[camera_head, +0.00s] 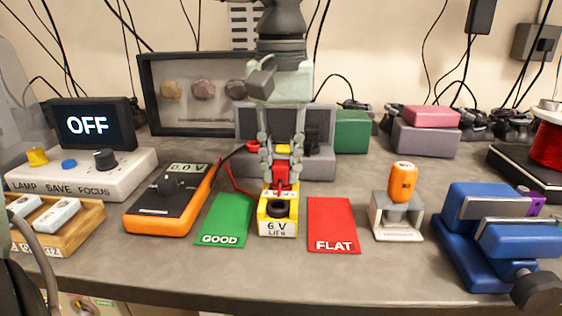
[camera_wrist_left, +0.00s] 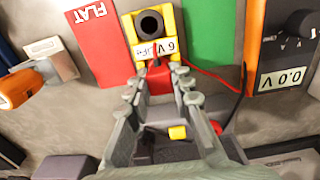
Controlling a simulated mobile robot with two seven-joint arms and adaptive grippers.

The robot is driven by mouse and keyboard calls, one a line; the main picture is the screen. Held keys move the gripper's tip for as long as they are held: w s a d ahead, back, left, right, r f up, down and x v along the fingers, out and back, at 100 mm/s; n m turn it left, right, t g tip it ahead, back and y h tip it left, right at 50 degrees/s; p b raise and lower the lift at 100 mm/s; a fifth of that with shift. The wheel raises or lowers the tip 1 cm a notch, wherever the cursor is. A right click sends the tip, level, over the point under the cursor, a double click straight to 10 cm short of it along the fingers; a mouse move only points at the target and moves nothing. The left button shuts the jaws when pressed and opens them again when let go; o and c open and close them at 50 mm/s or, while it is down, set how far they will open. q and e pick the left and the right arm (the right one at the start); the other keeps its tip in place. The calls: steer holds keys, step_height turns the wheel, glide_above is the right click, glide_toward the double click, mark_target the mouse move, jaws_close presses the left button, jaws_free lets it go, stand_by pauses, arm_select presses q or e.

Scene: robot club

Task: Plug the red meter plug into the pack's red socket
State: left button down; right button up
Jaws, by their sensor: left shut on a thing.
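The yellow 6 V pack (camera_head: 278,228) stands between the green GOOD card and the red FLAT card; its black round socket faces me. It also shows in the wrist view (camera_wrist_left: 172,22). My left gripper (camera_head: 281,182) points down at the pack's far end, shut on the red plug (camera_wrist_left: 158,80). The plug is at the pack's edge; I cannot tell whether it is seated. The pack's red socket is hidden. A red lead (camera_wrist_left: 212,77) runs from the plug toward the orange meter (camera_head: 165,203), which reads 0.0 V. My right gripper is out of view.
The green card (camera_head: 226,218) and red card (camera_head: 332,222) flank the pack. An orange-topped tool in a grey stand (camera_head: 398,215) and a blue vise (camera_head: 500,240) are at the right. A lamp control box (camera_head: 80,172) is at the left. Grey blocks stand behind the gripper.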

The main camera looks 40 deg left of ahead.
arm_select(q)
steer(key=shift+f, duration=0.2)
stand_by(0.6)
steer(key=c, duration=1.3)
jaws_free()
steer(key=shift+o, duration=0.2)
step_height(320, 180, up, 12)
